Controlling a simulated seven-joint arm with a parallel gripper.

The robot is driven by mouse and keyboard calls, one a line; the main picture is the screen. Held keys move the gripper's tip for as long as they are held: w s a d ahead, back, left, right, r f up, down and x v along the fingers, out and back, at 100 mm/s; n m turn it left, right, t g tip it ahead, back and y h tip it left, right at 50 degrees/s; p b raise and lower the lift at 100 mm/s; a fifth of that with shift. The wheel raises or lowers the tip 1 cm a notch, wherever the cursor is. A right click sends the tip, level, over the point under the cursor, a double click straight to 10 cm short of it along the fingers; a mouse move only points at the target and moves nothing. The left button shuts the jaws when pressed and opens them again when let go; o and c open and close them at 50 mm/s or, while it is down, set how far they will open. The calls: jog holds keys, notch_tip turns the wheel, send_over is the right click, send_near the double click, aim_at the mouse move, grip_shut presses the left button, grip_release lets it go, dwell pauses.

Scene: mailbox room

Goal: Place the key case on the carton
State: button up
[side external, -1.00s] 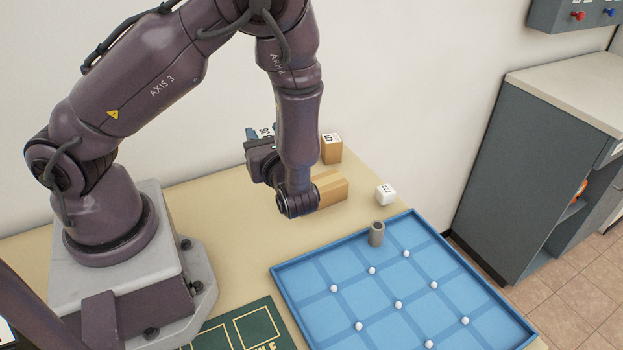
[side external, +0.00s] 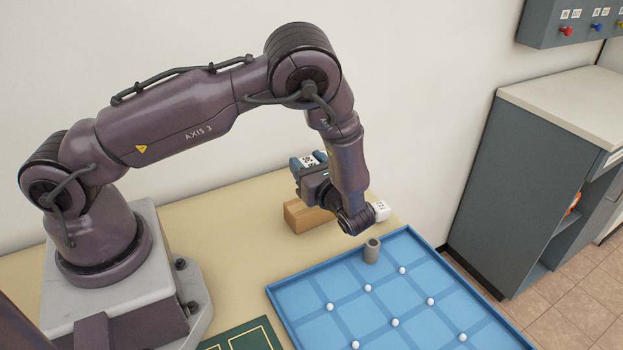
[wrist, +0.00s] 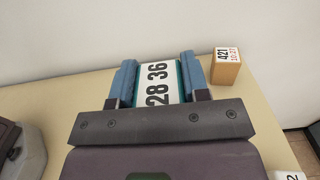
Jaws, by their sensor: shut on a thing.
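The key case (wrist: 157,84) is a teal piece with a white label reading "28 36". My gripper (wrist: 158,82) is shut on it, with a blue finger at each side. In the side external view, the key case (side external: 308,161) shows partly between the fingers of my gripper (side external: 308,164), above and behind the carton. The carton (side external: 303,216) is a long brown box lying on the table, its right part hidden by my wrist. Whether the key case touches anything below is hidden.
A small brown block labelled "421" (wrist: 227,68) stands to the right in the wrist view. A white cube (side external: 382,210) and a grey cylinder (side external: 371,250) are to the right of my wrist. A blue tray (side external: 287,306) with several white balls lies in front. A wall rises behind.

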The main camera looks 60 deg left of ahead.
jog(key=shift+w+f, duration=0.2)
jog(key=shift+f, duration=0.1)
jog(key=shift+w+a+f, duration=0.1)
jog(key=shift+w+f, duration=0.05)
jog(key=shift+f, duration=0.75)
jog(key=shift+w+f, duration=0.1)
jog(key=shift+f, duration=0.8)
jog(key=shift+f, duration=0.15)
jog(key=o, duration=1)
jog(key=shift+c, duration=0.2)
